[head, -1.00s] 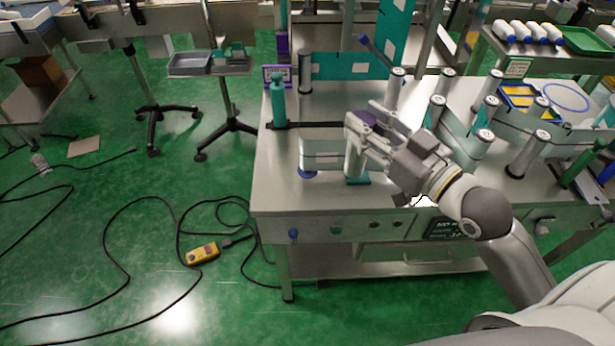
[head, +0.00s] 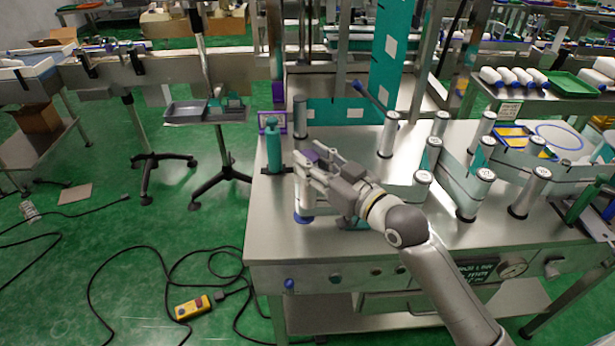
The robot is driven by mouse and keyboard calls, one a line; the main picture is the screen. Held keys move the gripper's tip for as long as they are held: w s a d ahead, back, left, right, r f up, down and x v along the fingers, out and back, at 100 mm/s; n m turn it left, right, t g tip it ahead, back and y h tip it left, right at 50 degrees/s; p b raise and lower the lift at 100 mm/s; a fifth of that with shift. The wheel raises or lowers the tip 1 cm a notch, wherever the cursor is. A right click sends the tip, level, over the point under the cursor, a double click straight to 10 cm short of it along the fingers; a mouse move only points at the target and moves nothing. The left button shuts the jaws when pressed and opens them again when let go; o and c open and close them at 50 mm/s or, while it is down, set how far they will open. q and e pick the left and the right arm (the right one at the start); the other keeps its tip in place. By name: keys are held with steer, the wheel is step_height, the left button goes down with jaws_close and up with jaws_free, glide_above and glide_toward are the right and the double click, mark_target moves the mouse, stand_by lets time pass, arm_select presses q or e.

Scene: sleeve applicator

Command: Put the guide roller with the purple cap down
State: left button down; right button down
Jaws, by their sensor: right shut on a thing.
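My right gripper (head: 308,166) is shut on the guide roller near its purple cap (head: 311,156), which shows between the fingers. A pale roller body (head: 304,197) shows below the fingers, close over a round blue base (head: 304,218) at the table's left part. I cannot tell whether its lower end touches this base. A teal block (head: 355,223) is partly hidden under my right gripper. My left gripper is not in view.
A grey roller (head: 300,117) stands behind. Several capped rollers with a pale band (head: 457,182) fill the right side.

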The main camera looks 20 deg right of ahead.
steer(key=shift+w+a+f, duration=0.2)
steer(key=shift+w+f, duration=0.35)
steer(key=shift+f, duration=0.1)
steer(key=f, duration=0.3)
steer(key=shift+w+a+f, duration=0.1)
steer(key=shift+w+a, duration=0.1)
steer(key=shift+w, duration=0.05)
steer(key=shift+d+f, duration=0.1)
steer(key=shift+f, duration=0.2)
steer(key=c, duration=1)
jaws_free()
steer(key=shift+s, duration=0.15)
steer(key=shift+s+d+f, duration=0.1)
steer(key=shift+s+d, duration=0.05)
steer(key=shift+s, duration=0.15)
steer(key=b+v, duration=0.1)
steer(key=v, duration=1)
steer(key=shift+b, duration=0.3)
steer(key=shift+s, duration=0.1)
